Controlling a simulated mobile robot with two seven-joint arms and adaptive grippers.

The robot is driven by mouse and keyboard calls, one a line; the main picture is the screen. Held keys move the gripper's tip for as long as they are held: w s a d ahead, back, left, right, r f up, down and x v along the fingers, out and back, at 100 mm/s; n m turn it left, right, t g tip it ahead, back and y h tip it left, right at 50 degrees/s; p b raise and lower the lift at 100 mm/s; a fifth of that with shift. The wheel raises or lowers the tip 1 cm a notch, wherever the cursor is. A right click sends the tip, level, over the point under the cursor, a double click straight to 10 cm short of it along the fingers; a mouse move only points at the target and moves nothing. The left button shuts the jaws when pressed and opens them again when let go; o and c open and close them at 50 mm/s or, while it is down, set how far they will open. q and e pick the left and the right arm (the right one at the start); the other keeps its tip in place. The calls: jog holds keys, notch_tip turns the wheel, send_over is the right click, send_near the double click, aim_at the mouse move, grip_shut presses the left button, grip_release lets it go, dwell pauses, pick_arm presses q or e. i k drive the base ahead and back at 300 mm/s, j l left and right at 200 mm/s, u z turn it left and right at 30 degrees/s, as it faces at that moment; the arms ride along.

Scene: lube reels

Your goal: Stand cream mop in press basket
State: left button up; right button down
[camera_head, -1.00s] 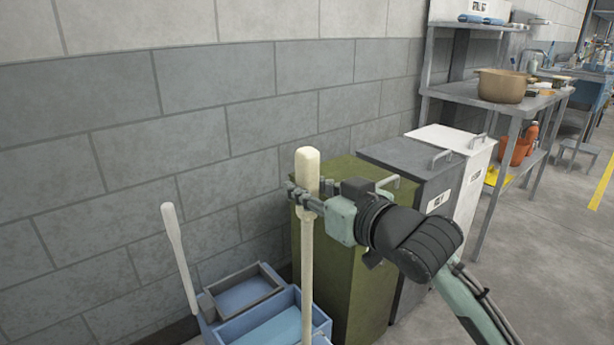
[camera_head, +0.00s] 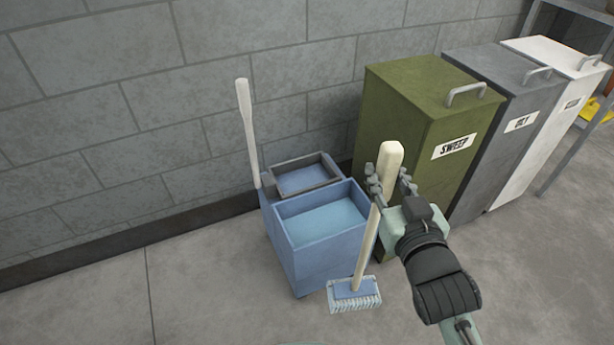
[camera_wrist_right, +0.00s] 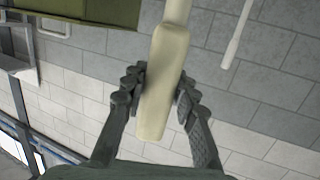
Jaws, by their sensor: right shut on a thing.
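The cream mop has a pale handle (camera_head: 367,238) and a blue head with white strands (camera_head: 354,295). My right gripper (camera_head: 391,182) is shut on the handle's thick upper grip, which also shows between the fingers in the right wrist view (camera_wrist_right: 163,85). The mop leans slightly in the picture, head down, in front of and right of the blue bucket (camera_head: 310,255). I cannot tell whether the head touches the floor. The press basket, with a dark grey rim (camera_head: 303,162), sits at the bucket's back, and no mop head shows in it. My left gripper is not in view.
A pale lever (camera_head: 247,130) rises at the bucket's left rear. A green bin labelled SWEEP (camera_head: 400,110), a grey bin (camera_head: 515,100) and a white bin (camera_head: 565,95) line the wall on the right. Floor (camera_head: 190,290) is clear at left and front.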

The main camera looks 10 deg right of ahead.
aim_at(304, 182)
jog(key=k+l+u, duration=0.15)
jog(key=u, duration=0.2)
jog(key=k+l+u, duration=0.15)
jog(key=l+u, duration=0.2)
jog(key=k+l+u, duration=0.2)
jog(key=u, duration=0.15)
